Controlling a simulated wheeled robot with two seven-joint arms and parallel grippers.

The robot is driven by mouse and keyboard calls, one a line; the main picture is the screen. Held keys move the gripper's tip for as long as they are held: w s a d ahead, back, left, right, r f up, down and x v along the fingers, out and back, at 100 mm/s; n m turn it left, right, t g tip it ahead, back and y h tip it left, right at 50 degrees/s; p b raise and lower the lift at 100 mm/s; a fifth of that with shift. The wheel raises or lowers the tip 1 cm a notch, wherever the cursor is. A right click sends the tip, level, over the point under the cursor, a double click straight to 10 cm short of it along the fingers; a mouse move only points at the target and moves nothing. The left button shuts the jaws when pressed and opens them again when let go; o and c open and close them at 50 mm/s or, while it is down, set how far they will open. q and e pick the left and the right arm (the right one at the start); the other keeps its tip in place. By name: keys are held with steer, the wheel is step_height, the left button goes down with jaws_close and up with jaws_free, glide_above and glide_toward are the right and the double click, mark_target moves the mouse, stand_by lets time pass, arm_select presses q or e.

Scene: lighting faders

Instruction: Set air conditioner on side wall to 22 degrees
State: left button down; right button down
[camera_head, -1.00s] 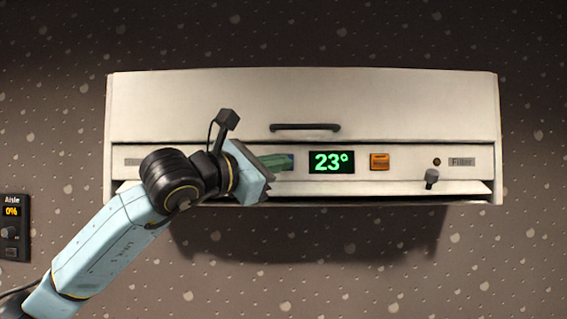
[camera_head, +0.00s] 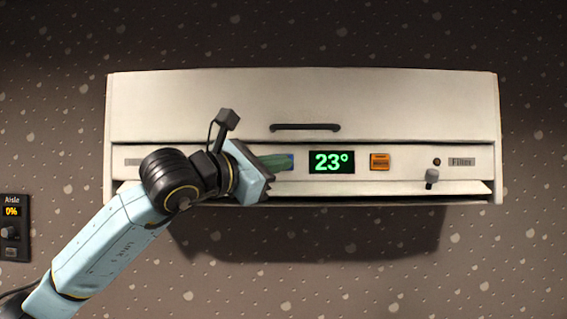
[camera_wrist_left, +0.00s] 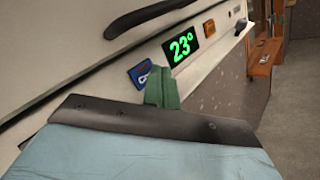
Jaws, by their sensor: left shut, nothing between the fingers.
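The white air conditioner (camera_head: 300,105) hangs on the wall, and its display (camera_head: 332,162) reads 23° in green. The display also shows in the left wrist view (camera_wrist_left: 181,46). A blue button (camera_wrist_left: 141,73) sits to the left of the display, and an orange button (camera_head: 380,161) to its right. My left gripper (camera_head: 288,161) is shut and empty, its green fingertips at the blue button. In the left wrist view the fingertips stand just beside the blue button, partly covering it; I cannot tell whether they touch it. My right gripper is not in view.
A dark handle (camera_head: 305,127) crosses the unit's upper panel. A small knob (camera_head: 431,176) and a Filter label (camera_head: 461,162) are at the right. An Aisle control panel (camera_head: 14,228) reading 0% is on the wall at far left. The space below the unit is clear.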

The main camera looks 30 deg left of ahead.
arm_select(q)
steer(key=shift+w+a, duration=0.1)
steer(key=shift+w, duration=0.05)
steer(key=shift+w+a, duration=0.1)
steer(key=shift+w, duration=0.15)
steer(key=shift+w+a, duration=0.2)
steer(key=shift+w, duration=0.05)
stand_by(0.7)
steer(key=shift+s+d+b, duration=0.1)
steer(key=shift+b, duration=0.2)
steer(key=shift+s+d+b, duration=0.3)
steer(key=shift+s+b, duration=0.05)
steer(key=shift+s, duration=0.2)
